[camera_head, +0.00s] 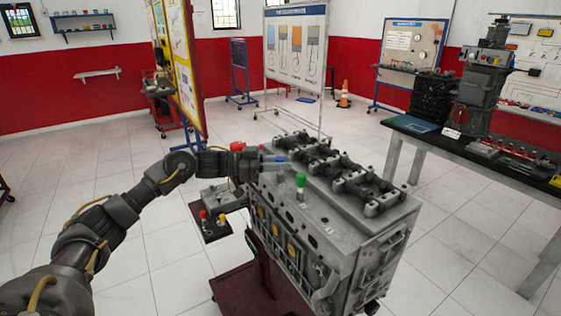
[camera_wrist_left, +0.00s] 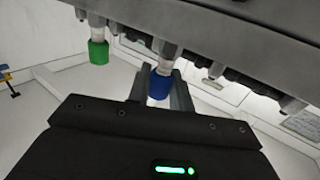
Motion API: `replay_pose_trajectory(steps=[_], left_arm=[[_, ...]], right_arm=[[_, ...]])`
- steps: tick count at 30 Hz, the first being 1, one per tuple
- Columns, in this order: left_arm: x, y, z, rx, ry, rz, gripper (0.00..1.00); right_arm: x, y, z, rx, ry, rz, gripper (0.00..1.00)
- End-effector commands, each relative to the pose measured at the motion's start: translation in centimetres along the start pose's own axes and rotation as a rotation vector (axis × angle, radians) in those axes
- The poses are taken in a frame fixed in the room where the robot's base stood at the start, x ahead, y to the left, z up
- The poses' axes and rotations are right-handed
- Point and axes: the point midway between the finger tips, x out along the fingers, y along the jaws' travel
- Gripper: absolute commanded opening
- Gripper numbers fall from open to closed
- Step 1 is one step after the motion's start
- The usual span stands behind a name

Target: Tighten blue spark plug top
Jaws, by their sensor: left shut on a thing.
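The blue spark plug top (camera_wrist_left: 160,86) sits between the two fingers of my left gripper (camera_wrist_left: 160,92) in the left wrist view. The gripper is shut on it. In the head view, my left gripper (camera_head: 272,161) reaches in from the left to the upper side of the grey engine block (camera_head: 325,215), and a little blue (camera_head: 281,158) shows at its tip. A green plug top (camera_head: 301,180) stands on the engine nearer the camera; it also shows in the left wrist view (camera_wrist_left: 98,51). My right gripper is not in view.
A red cap (camera_head: 237,146) shows beside my left wrist. A small tray (camera_head: 215,234) with red and yellow tops stands left of the engine. A dark workbench (camera_head: 455,145) with parts is at the right. Display boards (camera_head: 296,50) stand behind. The tiled floor at left is clear.

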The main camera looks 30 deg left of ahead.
Motion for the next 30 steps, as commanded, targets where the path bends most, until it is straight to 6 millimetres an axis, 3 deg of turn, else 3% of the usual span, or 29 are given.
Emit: replay_pose_trajectory(steps=[18,30], left_arm=[[0.1,-0.1,0.0,0.006,-0.002,0.451,0.00],[0.1,0.1,0.0,0.005,-0.003,0.644,0.00]], right_arm=[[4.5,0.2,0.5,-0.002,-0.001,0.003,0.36],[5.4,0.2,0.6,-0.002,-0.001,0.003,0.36]])
